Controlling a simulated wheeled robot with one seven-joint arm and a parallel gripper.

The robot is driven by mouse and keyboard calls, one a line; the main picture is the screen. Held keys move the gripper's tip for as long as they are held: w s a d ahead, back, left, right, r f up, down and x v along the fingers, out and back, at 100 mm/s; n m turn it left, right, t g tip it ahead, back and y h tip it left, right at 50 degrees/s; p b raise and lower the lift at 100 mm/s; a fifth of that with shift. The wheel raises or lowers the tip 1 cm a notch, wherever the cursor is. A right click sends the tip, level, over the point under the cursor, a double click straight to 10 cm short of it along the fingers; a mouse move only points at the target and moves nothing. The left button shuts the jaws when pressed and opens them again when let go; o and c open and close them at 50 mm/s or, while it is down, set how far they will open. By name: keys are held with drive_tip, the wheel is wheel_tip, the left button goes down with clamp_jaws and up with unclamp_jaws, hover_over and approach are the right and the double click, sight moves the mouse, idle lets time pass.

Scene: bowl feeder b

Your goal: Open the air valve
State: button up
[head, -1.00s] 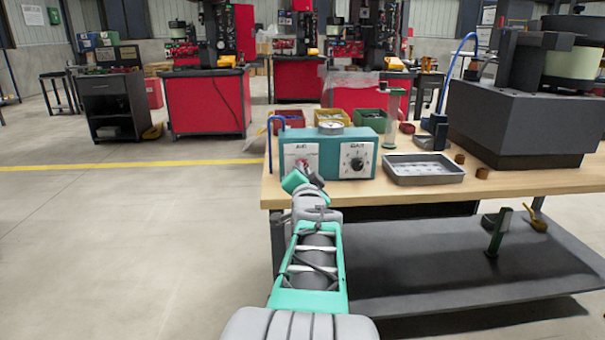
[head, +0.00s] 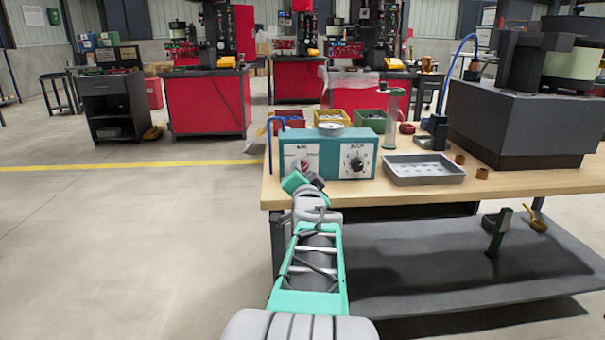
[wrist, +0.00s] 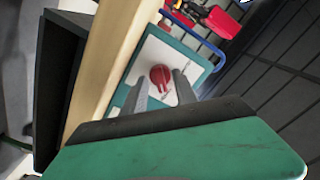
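The teal control box (head: 328,154) stands at the left end of the workbench, with two white plates on its front and a gauge on top. The red air valve knob (wrist: 161,77) sits on a white plate in the wrist view. In the head view the knob (head: 305,166) shows just above my arm's end. A black dial (head: 356,163) is on the right plate. My gripper (wrist: 160,88) is open, its two grey fingers pointing at the plate on either side of the knob's lower part. I cannot tell whether they touch it. In the head view my arm hides the fingertips.
A grey metal tray (head: 424,169) lies right of the box on the wooden bench (head: 400,192). Red, yellow and green bins stand behind the box. A blue hose (head: 270,140) runs beside its left side. A large dark feeder base (head: 515,125) fills the right.

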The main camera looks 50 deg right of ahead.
drive_tip(key=p+v, duration=0.2)
drive_tip(key=v, duration=0.5)
drive_tip(key=shift+s+a, duration=0.25)
drive_tip(key=shift+s, duration=0.05)
